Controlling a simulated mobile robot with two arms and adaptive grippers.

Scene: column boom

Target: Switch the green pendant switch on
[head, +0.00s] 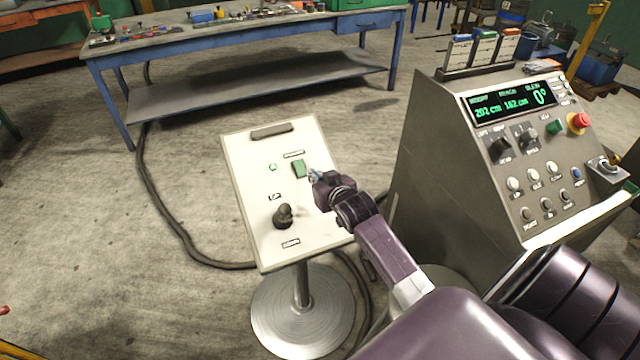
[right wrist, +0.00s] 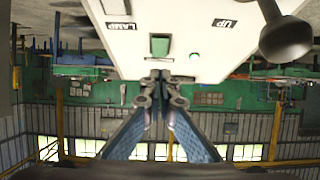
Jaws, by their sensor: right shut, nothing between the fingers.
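The green pendant switch (head: 300,169) is a small rectangular rocker on the white tilted panel (head: 250,185). It also shows in the right wrist view (right wrist: 159,46); which way it is tipped I cannot tell. A small green light (head: 272,167) glows beside it. My right gripper (head: 315,174) is shut and empty, its fingertips just right of the switch in the head view. In the right wrist view its fingertips (right wrist: 164,77) are together just below the switch; whether they touch the panel I cannot tell. My left gripper is not in view.
A black joystick (head: 283,215) stands on the panel's lower part. A grey console (head: 440,150) with a lit display, buttons and a red knob (head: 578,122) stands at right. A blue workbench (head: 230,30) is behind. Cables lie on the floor around the round pedestal base (head: 300,325).

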